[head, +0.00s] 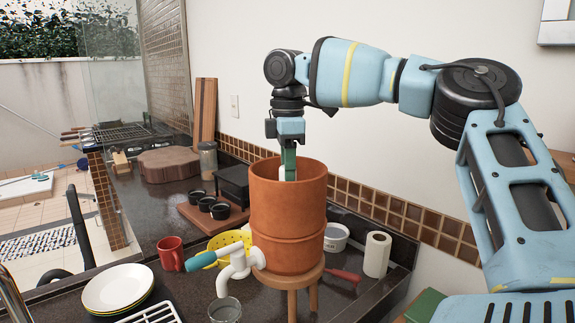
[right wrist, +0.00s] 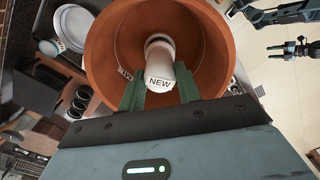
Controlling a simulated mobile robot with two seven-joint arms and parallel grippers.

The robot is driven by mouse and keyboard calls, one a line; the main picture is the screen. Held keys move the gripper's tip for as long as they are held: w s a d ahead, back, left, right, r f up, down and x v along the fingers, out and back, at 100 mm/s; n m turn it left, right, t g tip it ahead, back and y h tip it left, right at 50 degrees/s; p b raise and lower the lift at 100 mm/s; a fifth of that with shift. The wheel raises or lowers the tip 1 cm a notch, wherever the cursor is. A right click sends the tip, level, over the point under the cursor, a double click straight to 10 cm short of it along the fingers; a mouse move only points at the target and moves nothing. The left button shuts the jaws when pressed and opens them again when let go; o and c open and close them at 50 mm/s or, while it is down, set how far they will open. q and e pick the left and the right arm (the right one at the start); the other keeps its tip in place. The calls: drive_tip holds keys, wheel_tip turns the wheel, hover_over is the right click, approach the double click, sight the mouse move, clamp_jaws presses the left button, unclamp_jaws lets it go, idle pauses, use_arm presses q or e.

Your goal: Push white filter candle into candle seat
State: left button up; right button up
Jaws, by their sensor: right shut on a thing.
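The white filter candle (right wrist: 158,62), its end marked "NEW", is inside the terracotta pot (head: 288,225). It is between the green fingers of my right gripper (right wrist: 160,92), which is shut on it. In the head view the right gripper (head: 289,165) points down into the pot's mouth, and only a sliver of white shows beside it. The candle seat cannot be made out; the candle and gripper cover the middle of the pot's floor. What looks like my left gripper (right wrist: 300,48) is small at the right wrist view's upper right; its jaws are unclear.
The pot stands on a wooden stool (head: 290,281), with a white tap (head: 238,262) in front. A red mug (head: 171,254), yellow colander (head: 212,252), white bowl (head: 336,238) and paper roll (head: 376,254) surround it. Plates (head: 118,288) sit at front left. The pot's rim encircles my fingers.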

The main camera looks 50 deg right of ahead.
use_arm(q)
drive_tip(key=shift+s+f, duration=0.15)
drive_tip(key=shift+f, duration=0.05)
use_arm(e)
drive_tip(key=shift+f, duration=0.2)
idle(0.8)
use_arm(q)
drive_tip(key=shift+s+f+b, duration=0.35)
drive_tip(key=shift+f+b, duration=0.05)
drive_tip(key=shift+f, duration=0.05)
use_arm(e)
drive_tip(key=shift+s+f, duration=0.1)
drive_tip(key=shift+f, duration=0.95)
idle(1.5)
drive_tip(key=o, duration=0.9)
drive_tip(key=shift+c, duration=0.2)
drive_tip(key=o, duration=0.7)
drive_tip(key=shift+r, duration=0.15)
drive_tip(key=shift+r+p, duration=0.4)
drive_tip(key=shift+r, duration=2)
use_arm(q)
drive_tip(key=shift+w+r, duration=0.6)
drive_tip(key=shift+r, duration=0.15)
use_arm(e)
drive_tip(key=shift+r, duration=1.1)
